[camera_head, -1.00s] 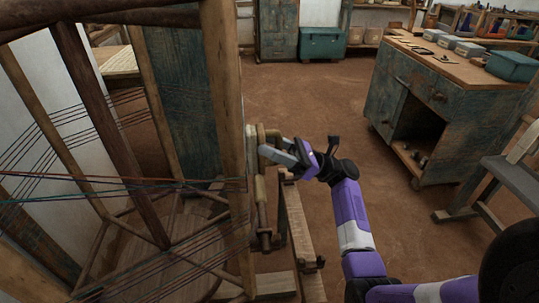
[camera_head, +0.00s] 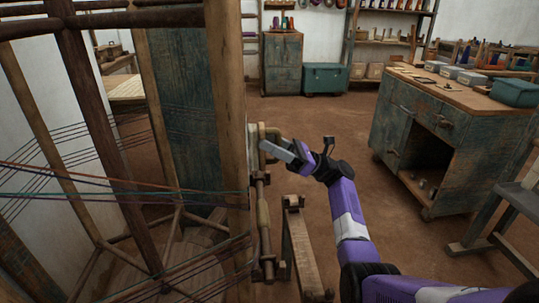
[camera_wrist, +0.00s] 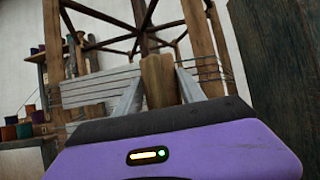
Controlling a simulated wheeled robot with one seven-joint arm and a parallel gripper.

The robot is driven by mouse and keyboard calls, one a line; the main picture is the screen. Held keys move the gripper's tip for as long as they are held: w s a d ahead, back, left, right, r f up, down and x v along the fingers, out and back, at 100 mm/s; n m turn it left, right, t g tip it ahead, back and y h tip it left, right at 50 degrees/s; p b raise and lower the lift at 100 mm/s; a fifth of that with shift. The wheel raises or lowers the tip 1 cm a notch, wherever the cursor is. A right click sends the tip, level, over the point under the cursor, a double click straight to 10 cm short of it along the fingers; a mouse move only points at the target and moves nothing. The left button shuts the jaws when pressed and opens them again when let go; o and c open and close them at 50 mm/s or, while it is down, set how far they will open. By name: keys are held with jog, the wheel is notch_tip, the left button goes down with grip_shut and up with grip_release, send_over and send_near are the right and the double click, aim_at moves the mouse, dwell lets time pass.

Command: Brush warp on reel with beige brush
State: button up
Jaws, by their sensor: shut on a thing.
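The warp reel is a tall dark wooden frame (camera_head: 108,140) at the left. Red, teal and purple warp threads (camera_head: 120,180) run across it. My gripper (camera_head: 268,147) is beside the thick upright post (camera_head: 228,150), on its right side. In the wrist view my gripper (camera_wrist: 158,95) is shut on a tan, rounded wooden piece (camera_wrist: 158,78), with one finger on each side. I cannot tell whether this is the beige brush or a handle on the frame; its far end is hidden. White threads (camera_wrist: 95,88) and the reel bars (camera_wrist: 140,28) show behind it.
A low wooden trestle (camera_head: 300,245) stands just right of the post, below my arm. A worn blue-green workbench (camera_head: 395,125) with boxes stands at the right, and a grey bench (camera_head: 515,205) near the right edge. The brown floor between is clear.

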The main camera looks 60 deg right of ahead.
jog(key=s+a+p, duration=1.2)
jog(key=a+p, duration=0.4)
jog(key=p, duration=0.4)
jog(key=shift+s+p, duration=0.3)
dwell(1.3)
jog(key=s+d+b, duration=0.3)
jog(key=s+d, duration=0.3)
jog(key=s, duration=0.2)
dwell(0.6)
